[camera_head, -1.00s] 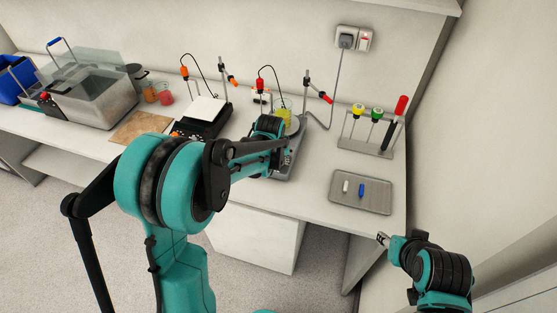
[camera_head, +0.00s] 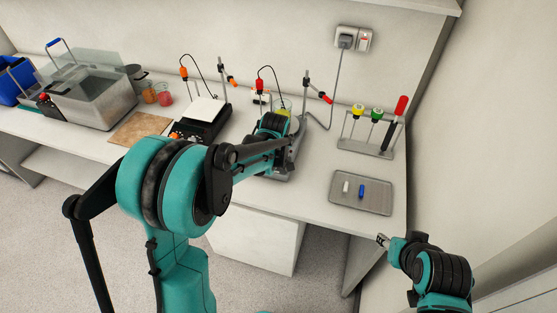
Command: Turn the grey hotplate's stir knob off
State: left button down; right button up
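The grey hotplate (camera_head: 285,174) stands on the bench right of centre, mostly covered by my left arm. A beaker with yellow liquid (camera_head: 283,112) shows in part on top of it. My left gripper (camera_head: 288,151) is over the front of the hotplate. Its fingers are small and partly hidden, so I cannot tell if they are open or touch anything. The stir knob is not visible behind the arm. My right gripper (camera_head: 382,240) is off the front right of the bench, away from the hotplate, and holds nothing that I can see.
A black hotplate (camera_head: 202,117) with a white top stands to the left. A grey tray (camera_head: 361,193) with a white and a blue stir bar lies to the right. A rack (camera_head: 367,147) with coloured-top tools stands behind it. A wall socket (camera_head: 353,40) feeds a cable.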

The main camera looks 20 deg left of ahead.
dwell(0.4)
pick_arm(q)
jog(key=c, duration=1.2)
grip_release()
jog(key=shift+r, duration=0.1)
jog(key=v, duration=1.1)
jog(key=shift+s+r, duration=0.2)
jog(key=shift+r, duration=0.15)
jog(key=s+f+m+t+b, duration=0.1)
jog(key=s+f+m, duration=0.1)
jog(key=s, duration=0.5)
jog(key=s+f+m+t+b, duration=0.1)
jog(key=s+f+m+b, duration=0.1)
jog(key=s+m, duration=0.3)
jog(key=s+a+f+m+t+b, duration=0.1)
jog(key=s+m, duration=0.3)
jog(key=s, duration=0.5)
jog(key=shift+s+f+h+b, duration=0.2)
jog(key=shift+f+h+b, duration=0.1)
jog(key=shift+f, duration=0.2)
